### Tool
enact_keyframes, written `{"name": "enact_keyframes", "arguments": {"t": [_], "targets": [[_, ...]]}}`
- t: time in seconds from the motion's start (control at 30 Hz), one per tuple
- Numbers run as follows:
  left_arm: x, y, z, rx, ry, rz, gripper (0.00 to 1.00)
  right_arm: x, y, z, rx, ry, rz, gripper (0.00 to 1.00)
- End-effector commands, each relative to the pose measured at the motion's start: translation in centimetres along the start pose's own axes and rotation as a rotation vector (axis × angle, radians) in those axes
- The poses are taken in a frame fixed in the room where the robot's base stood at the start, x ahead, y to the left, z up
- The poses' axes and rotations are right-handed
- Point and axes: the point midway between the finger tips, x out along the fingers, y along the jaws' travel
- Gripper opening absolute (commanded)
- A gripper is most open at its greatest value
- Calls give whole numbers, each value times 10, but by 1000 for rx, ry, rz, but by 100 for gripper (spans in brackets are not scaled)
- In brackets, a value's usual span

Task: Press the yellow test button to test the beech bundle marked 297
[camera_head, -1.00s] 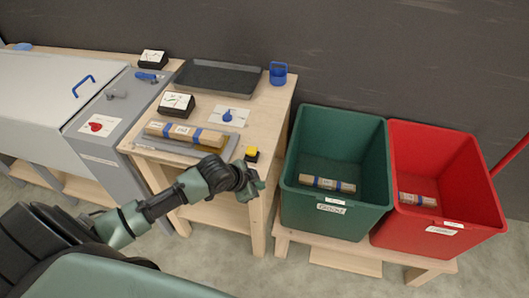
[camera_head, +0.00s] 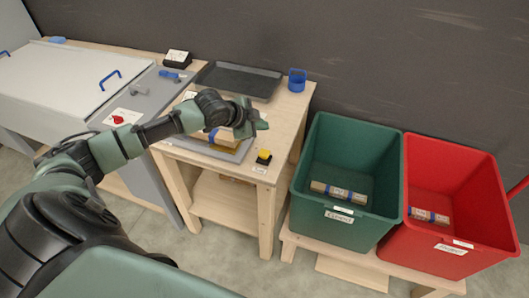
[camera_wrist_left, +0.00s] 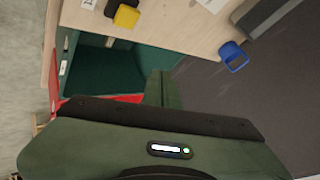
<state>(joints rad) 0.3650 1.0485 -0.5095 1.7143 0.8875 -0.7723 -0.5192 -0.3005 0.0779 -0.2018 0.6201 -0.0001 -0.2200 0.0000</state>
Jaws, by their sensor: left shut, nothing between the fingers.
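The yellow test button (camera_head: 264,156) sits on a black base at the front right corner of the wooden table; it also shows at the top of the wrist view (camera_wrist_left: 126,16). The beech bundle (camera_head: 222,137) with blue bands lies on a grey plate on the table, mostly hidden behind my left arm. Its number is not readable. My left gripper (camera_head: 257,116) is shut and empty, held above the table behind the button and apart from it. In the wrist view its fingers (camera_wrist_left: 162,90) are together. My right gripper is not in view.
A green bin (camera_head: 311,215) and a red bin (camera_head: 406,235) stand right of the table, each holding a banded bundle. A dark tray (camera_head: 238,80) and a blue cup (camera_head: 297,80) are at the table's back. A grey machine with a lid (camera_head: 60,75) stands left.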

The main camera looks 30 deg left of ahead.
Motion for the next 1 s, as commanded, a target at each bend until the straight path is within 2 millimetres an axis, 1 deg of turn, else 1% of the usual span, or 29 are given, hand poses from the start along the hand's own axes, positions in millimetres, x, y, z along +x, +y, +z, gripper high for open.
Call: {"name": "enact_keyframes", "arguments": {"t": [0.17,0.27,0.37,0.7,0.73,0.9,1.0], "targets": [[5,4,4,0,0,1,0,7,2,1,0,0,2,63],[11,8,8,0,0,1,0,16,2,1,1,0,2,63],[18,14,13,0,0,1,0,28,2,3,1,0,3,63],[49,37,36,0,0,1,0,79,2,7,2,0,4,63],[50,37,36,-1,-1,2,0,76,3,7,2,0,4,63],[59,43,43,-1,-1,0,0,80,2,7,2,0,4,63],[61,45,45,-1,-1,0,0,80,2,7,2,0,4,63]]}}
